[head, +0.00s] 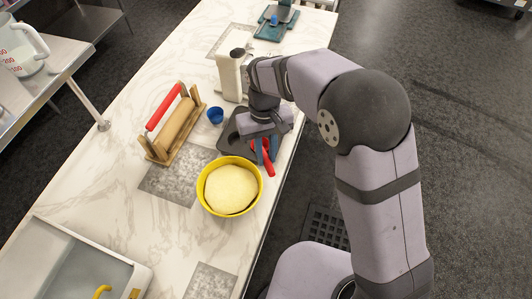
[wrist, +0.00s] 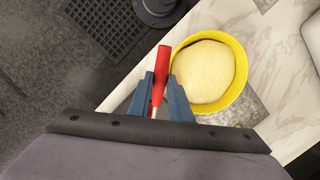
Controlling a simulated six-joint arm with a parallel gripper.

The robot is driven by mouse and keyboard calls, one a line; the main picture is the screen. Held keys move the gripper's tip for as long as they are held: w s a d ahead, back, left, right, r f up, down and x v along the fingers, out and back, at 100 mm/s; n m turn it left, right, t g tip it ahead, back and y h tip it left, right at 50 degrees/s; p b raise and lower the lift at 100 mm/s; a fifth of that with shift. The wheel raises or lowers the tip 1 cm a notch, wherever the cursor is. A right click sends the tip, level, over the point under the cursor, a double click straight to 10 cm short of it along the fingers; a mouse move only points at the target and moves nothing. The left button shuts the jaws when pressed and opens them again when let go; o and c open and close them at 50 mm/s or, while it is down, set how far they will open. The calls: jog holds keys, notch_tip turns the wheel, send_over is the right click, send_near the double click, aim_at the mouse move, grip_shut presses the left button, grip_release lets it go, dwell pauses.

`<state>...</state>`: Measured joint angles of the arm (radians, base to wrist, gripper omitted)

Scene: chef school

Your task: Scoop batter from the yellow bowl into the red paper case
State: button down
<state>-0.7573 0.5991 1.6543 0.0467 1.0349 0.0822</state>
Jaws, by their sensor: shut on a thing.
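The yellow bowl (head: 260,187) stands on the counter, filled with a pale domed mass of batter (head: 231,189). Both show in the wrist view, the bowl (wrist: 241,76) right of my fingers and the batter (wrist: 205,72) inside it. My gripper (head: 264,151) is just behind the bowl, near the counter's right edge. Its blue fingers (wrist: 160,98) are shut on a red-handled tool (wrist: 161,72). The red handle (head: 268,163) also shows in the head view beside the bowl's rim. The tool's working end is hidden. I cannot make out a red paper case.
A small blue cup (head: 215,115) and a wooden stand (head: 158,153) with a red-handled roller are to the left. A cream container (head: 229,80) stands behind. The front-left marble counter (head: 130,215) is clear.

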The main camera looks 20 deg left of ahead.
jog(key=shift+w+d+f+g+y+b, duration=0.15)
jog(key=shift+f+g+y+b, duration=0.35)
jog(key=shift+b, duration=0.4)
jog(key=shift+w+d+f+g+y+b, duration=0.1)
jog(key=shift+f+g+y+b, duration=0.2)
jog(key=shift+y+b, duration=0.45)
jog(key=g+y+b, duration=0.1)
jog(key=b, duration=0.1)
jog(key=f+g+y+b, duration=0.1)
jog(key=y+b, duration=0.1)
jog(key=shift+w+d+b, duration=0.1)
jog(key=shift+d+b, duration=0.1)
jog(key=shift+b, duration=0.2)
jog(key=shift+r, duration=0.1)
jog(key=shift+p, duration=0.3)
jog(key=g+y+b, duration=0.1)
jog(key=f+g+y+b, duration=0.1)
jog(key=y+b, duration=0.1)
jog(key=f+m+g+y+b, duration=0.1)
jog(key=y+b, duration=0.1)
jog(key=shift+w+d+f, duration=0.1)
jog(key=shift+w+d, duration=0.05)
jog(key=shift+d, duration=0.2)
jog(key=shift+b, duration=0.35)
